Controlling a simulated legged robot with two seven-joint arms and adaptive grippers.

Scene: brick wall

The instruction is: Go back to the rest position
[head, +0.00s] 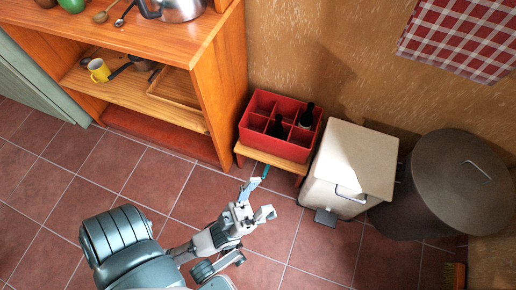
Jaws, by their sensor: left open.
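My left gripper (259,198) is in the lower middle of the head view, above the tiled floor. Its fingers are apart and I see nothing held between them. It is in front of and below the red crate (292,151), apart from it in the picture. My right gripper is not in view.
The red crate holds dark bottles and stands on a small wooden stand (272,162). A wooden shelf unit (222,80) is at the upper left, with a yellow mug (98,70). A cream pedal bin (350,165) and dark round bin (440,185) stand right. Floor is clear left.

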